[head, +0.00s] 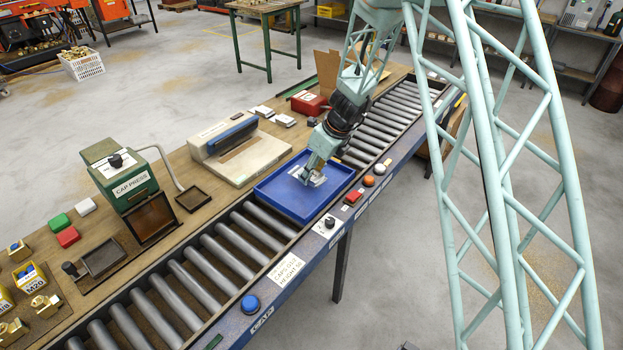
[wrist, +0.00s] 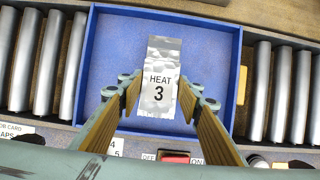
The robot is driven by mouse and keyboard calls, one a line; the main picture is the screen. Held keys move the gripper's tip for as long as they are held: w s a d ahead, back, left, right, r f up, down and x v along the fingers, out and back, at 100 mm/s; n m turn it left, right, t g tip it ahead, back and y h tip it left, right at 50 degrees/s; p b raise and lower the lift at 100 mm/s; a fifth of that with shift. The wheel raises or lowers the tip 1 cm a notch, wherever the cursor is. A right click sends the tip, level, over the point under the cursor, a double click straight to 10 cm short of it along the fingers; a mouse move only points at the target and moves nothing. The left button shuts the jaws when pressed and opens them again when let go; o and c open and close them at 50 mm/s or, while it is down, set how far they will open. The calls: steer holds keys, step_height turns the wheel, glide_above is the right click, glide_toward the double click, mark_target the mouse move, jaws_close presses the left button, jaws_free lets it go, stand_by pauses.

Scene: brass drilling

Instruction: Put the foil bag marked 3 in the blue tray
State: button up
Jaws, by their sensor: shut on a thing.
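The foil bag marked HEAT 3 (wrist: 161,80) is silver with a white label, and its shiny edge also shows in the head view (head: 319,180). My gripper (wrist: 158,95) is shut on it, with one finger on each side of the bag. In the head view my gripper (head: 314,173) points down inside the outline of the blue tray (head: 275,195). The blue tray (wrist: 105,60) lies below the bag on the roller conveyor. I cannot tell whether the bag touches the tray floor. The tray shows nothing else in it.
The roller conveyor (head: 205,255) runs on both sides of the tray. A beige sealer with a blue bar (head: 235,150) stands behind it. Red (head: 353,197) and orange (head: 368,181) buttons line the front rail. A green cap press (head: 125,178) stands to the left.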

mark_target(314, 175)
steer(key=shift+w, duration=0.15)
steer(key=shift+f+b, duration=0.85)
steer(key=shift+f, duration=0.9)
steer(key=shift+f, duration=0.15)
steer(key=o, duration=1)
